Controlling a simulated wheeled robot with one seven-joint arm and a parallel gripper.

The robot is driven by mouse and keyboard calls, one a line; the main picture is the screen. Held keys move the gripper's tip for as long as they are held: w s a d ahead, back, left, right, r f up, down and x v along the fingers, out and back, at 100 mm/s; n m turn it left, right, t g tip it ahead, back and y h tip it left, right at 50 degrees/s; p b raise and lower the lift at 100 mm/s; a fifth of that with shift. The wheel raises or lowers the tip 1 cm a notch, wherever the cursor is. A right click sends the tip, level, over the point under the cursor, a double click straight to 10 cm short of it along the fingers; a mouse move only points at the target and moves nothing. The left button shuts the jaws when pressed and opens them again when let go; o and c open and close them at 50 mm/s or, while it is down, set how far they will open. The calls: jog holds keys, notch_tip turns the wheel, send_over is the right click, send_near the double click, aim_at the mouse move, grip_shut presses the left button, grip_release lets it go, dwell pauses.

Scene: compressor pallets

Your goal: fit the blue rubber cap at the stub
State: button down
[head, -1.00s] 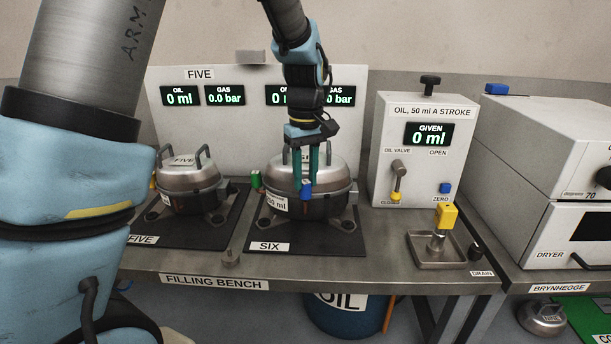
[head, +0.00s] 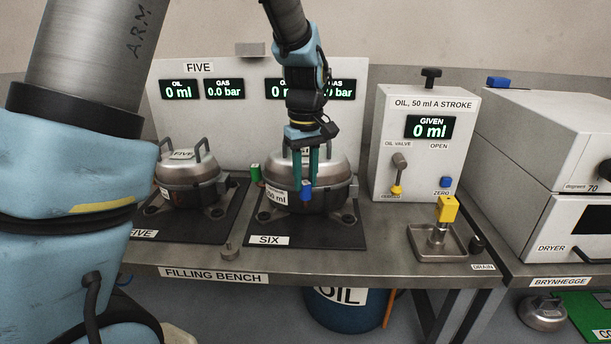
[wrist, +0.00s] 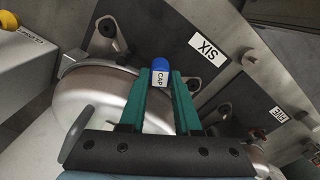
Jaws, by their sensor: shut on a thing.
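The blue rubber cap (head: 306,191) is held between the fingertips of my gripper (head: 305,180), in front of compressor SIX (head: 325,197). In the wrist view the cap (wrist: 160,67) carries a white CAP label and sits at the tips of the green fingers (wrist: 160,85), which are shut on it. The cap overlaps the compressor's front in the head view; I cannot tell whether it touches. No bare stub on compressor SIX can be made out; the fingers and cap hide part of its front.
A green-topped fitting (head: 256,173) stands at the left side of compressor SIX. Compressor FIVE (head: 190,180) is to the left, the oil dispenser (head: 425,145) to the right.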

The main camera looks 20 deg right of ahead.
aim_at(305, 183)
jog(key=shift+f, duration=0.45)
jog(key=c, duration=0.5)
grip_release()
jog(key=shift+c, duration=0.2)
notch_tip(305, 183, up, 11)
jog(key=b, duration=0.2)
jog(key=shift+f, duration=0.15)
jog(key=w+a+f, duration=0.1)
jog(key=a+f, duration=0.2)
jog(key=a, duration=0.5)
jog(key=w+a+f, duration=0.1)
jog(key=a+f, duration=0.2)
jog(key=a, duration=0.4)
jog(key=s+a+f+m, duration=0.1)
jog(key=s+a+f, duration=0.2)
jog(key=a, duration=0.4)
jog(key=s+a+f+m+t, duration=0.1)
jog(key=s+a+f, duration=0.2)
jog(key=a, duration=0.5)
jog(key=shift+t, duration=0.3)
